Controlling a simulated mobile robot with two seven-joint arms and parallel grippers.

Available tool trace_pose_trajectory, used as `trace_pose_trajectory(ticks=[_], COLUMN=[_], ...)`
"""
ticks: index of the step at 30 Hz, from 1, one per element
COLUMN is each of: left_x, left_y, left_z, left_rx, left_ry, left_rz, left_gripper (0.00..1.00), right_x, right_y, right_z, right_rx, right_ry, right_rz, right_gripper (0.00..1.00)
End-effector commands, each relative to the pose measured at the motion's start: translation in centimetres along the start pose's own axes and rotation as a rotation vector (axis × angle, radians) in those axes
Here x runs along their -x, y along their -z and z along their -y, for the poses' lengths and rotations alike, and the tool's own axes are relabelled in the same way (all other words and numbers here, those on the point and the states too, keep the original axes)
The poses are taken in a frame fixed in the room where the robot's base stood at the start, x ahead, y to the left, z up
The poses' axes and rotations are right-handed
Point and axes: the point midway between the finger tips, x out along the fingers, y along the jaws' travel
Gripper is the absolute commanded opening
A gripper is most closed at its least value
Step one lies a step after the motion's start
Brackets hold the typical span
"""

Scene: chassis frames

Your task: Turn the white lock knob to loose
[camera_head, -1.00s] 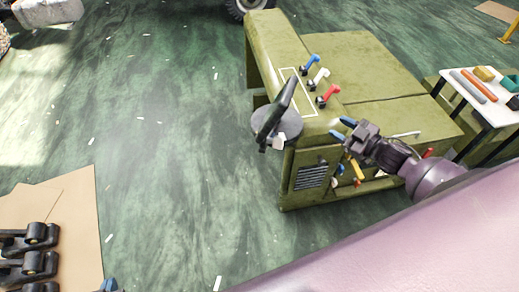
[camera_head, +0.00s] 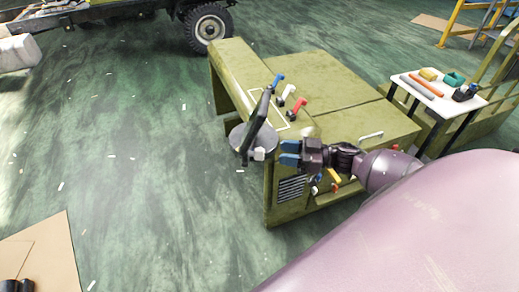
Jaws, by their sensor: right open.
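A small white knob (camera_head: 258,154) sits low beside the dark steering wheel (camera_head: 262,113), at the front corner of the olive-green chassis cabinet (camera_head: 330,80). I take it for the lock knob, but it is too small to read its setting. My right gripper (camera_head: 285,153) has blue fingertips and is open. Its tips point left at the white knob, a short gap to the right of it, with nothing between them. My left gripper is not in view.
Blue (camera_head: 277,81), white (camera_head: 288,92) and red (camera_head: 298,106) levers stand on the cabinet top. Smaller coloured knobs are on its front below my right wrist. A white side table (camera_head: 470,104) with tools stands right.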

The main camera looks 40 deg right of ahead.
Motion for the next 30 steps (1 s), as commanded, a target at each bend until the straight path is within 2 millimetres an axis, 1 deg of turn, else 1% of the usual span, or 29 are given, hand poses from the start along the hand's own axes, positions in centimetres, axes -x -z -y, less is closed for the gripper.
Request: trace_pose_trajectory(ticks=[1,6,12,18,27,29,30], left_x=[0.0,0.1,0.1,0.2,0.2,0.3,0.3], left_y=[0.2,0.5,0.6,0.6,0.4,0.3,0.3], left_z=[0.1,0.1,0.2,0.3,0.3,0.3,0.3], left_rx=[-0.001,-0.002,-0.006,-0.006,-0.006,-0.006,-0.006], left_ry=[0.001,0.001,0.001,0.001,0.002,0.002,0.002], left_rz=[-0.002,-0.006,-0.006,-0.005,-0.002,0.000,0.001], left_gripper=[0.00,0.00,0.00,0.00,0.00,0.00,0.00], right_x=[-1.1,-4.0,-6.6,-7.7,-7.8,-7.8,-7.8], right_y=[0.1,0.1,0.1,0.0,0.0,0.0,0.0], right_z=[0.0,-0.1,-0.1,0.0,0.0,0.0,0.0], right_rx=[0.001,0.001,0.001,0.001,0.001,0.001,0.001], right_ry=[0.001,-0.001,-0.001,-0.001,-0.002,-0.002,-0.002], right_rz=[-0.004,-0.003,-0.002,0.000,0.001,0.001,0.001], right_gripper=[0.43,0.43,0.43,0.43,0.43,0.33,0.27])
